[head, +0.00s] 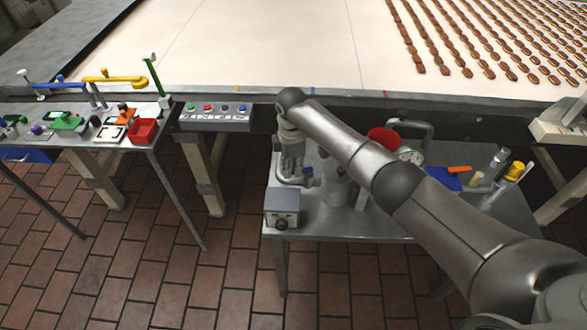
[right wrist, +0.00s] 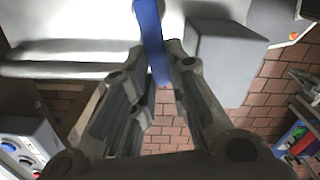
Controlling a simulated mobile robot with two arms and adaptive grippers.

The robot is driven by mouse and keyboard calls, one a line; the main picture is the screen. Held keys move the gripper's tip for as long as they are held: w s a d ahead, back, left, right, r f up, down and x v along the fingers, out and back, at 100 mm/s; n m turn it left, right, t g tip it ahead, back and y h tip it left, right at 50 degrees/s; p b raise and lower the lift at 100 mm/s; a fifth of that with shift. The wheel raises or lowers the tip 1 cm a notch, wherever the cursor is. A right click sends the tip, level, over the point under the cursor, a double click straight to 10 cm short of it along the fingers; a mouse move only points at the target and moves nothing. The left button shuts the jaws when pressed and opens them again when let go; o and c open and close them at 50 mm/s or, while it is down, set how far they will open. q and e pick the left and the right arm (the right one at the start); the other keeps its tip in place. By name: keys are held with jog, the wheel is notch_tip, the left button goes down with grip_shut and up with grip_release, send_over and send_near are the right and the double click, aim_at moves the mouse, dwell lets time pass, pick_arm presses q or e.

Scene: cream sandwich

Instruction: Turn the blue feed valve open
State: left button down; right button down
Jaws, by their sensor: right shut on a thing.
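The blue valve handle (right wrist: 150,35) runs between the fingers of my right gripper (right wrist: 160,68) in the right wrist view. The gripper is shut on it. In the head view my right gripper (head: 292,160) points down over the left part of the steel table, and only a small blue bit of the handle (head: 309,172) shows beside it. A grey pipe (right wrist: 60,70) lies left of the handle in the right wrist view. My arm and fingers hide much of the valve, so how far it is turned cannot be told. My left gripper is not in view.
The steel table (head: 345,230) carries a grey box with a knob (head: 282,208), a red funnel (head: 383,137), a gauge (head: 410,155) and a blue tray (head: 442,181). A button panel (head: 215,117) and a tool table with a red bin (head: 143,131) stand left. A conveyor lies behind.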

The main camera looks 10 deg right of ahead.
jog(key=shift+w+d+m, duration=0.1)
jog(key=shift+w+m, duration=0.35)
jog(key=shift+m, duration=0.65)
jog(key=c, duration=1.4)
grip_release()
notch_tip(320, 180, up, 12)
